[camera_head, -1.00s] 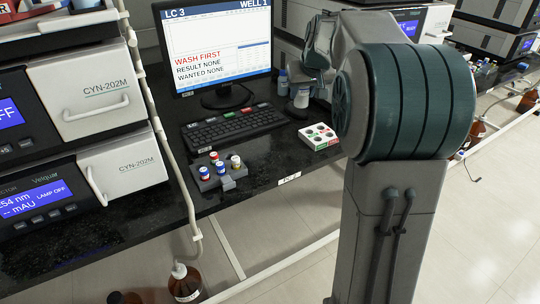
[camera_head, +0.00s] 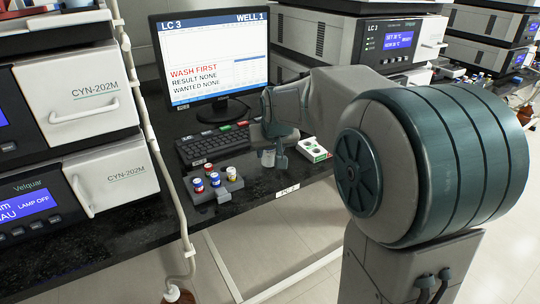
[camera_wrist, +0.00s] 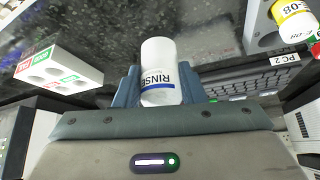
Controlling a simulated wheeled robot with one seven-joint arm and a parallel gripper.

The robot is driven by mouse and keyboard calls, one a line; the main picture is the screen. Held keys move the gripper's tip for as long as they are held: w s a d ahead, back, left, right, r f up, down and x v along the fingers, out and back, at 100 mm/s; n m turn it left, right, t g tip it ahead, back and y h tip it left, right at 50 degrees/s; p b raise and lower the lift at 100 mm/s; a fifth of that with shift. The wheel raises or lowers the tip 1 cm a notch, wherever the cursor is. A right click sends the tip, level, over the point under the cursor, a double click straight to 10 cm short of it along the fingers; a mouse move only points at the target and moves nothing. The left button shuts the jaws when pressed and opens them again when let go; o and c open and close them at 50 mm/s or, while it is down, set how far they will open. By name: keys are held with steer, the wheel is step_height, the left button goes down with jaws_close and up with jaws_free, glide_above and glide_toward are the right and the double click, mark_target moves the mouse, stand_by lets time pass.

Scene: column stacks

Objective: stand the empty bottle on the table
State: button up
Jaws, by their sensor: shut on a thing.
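My gripper (camera_head: 272,141) is shut on a small white bottle (camera_head: 267,158). In the wrist view the bottle (camera_wrist: 158,70) sits between the two blue-grey fingers (camera_wrist: 160,97), with a RINSE label and a blue stripe. I cannot see whether it is empty.
The grey block (camera_head: 223,195) holds several coloured-cap vials just left of the bottle. The white box (camera_head: 313,150) is to its right. A keyboard (camera_head: 200,149) and monitor (camera_head: 212,60) stand behind. Stacked instruments (camera_head: 85,95) fill the left.

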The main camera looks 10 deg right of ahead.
steer(key=shift+f, duration=0.4)
steer(key=o, duration=1)
steer(key=shift+s+r, duration=0.15)
steer(key=shift+r, duration=0.4)
steer(key=p+v, duration=0.3)
steer(key=v, duration=0.8)
steer(key=s+f+g, duration=0.1)
steer(key=s+f, duration=0.4)
steer(key=s, duration=0.2)
steer(key=s+f+g, duration=0.2)
steer(key=s+f, duration=0.3)
steer(key=s, duration=0.2)
steer(key=s+d+f+g, duration=0.1)
steer(key=s+f+g, duration=0.1)
steer(key=s+f, duration=0.3)
steer(key=shift+s, duration=1.05)
